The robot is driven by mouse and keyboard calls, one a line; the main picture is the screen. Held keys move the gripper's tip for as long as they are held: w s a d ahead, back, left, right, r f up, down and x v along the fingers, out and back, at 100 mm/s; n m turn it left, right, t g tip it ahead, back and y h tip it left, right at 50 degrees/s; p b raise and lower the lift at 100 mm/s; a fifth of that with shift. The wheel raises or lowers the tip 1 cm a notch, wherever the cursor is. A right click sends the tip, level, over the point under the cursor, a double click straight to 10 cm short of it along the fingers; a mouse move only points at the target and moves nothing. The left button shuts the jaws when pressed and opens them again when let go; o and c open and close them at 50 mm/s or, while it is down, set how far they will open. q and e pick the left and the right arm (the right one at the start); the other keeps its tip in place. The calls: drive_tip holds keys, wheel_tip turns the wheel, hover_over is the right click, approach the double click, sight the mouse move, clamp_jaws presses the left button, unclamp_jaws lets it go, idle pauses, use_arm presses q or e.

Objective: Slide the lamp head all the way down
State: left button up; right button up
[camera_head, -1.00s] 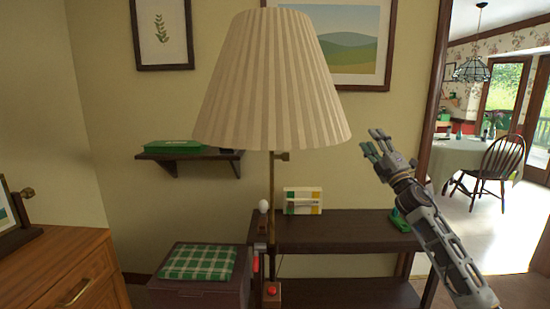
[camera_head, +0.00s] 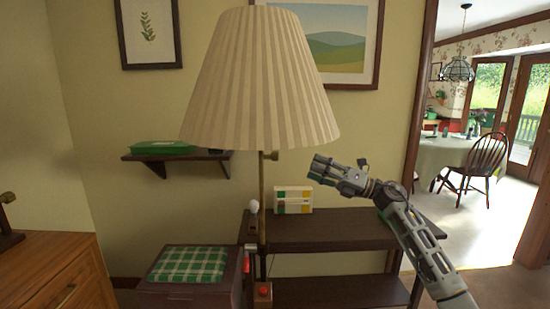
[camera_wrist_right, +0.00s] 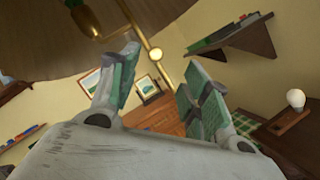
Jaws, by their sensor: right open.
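The lamp head is a large pleated cream shade (camera_head: 262,85) high on a thin brass pole (camera_head: 262,190). A small brass knob (camera_head: 271,155) sticks out to the right just below the shade. The knob also shows in the right wrist view (camera_wrist_right: 155,54), with the shade's dark underside (camera_wrist_right: 40,45) at upper left. My right gripper (camera_head: 318,170) is open and empty, pointing left, to the right of the pole and slightly below the knob, apart from both. In the right wrist view its fingers (camera_wrist_right: 160,75) spread with the knob beyond them. My left gripper is not in view.
A dark shelf unit (camera_head: 330,232) stands behind the pole, with a white box (camera_head: 293,200) and a white bulb (camera_head: 253,206) on it. A red button (camera_head: 264,291) sits low by the pole. A wall shelf (camera_head: 170,158) and a plaid cushion (camera_head: 187,265) are left.

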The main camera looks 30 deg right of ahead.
sight(276, 157)
drive_tip(key=shift+s+a+f+n+g, duration=0.3)
drive_tip(key=shift+a+n, duration=0.1)
drive_tip(key=shift+n, duration=0.1)
drive_tip(key=shift+w+r, duration=0.1)
drive_tip(key=shift+x, duration=6.8)
drive_tip(key=shift+a, duration=0.15)
clamp_jaws()
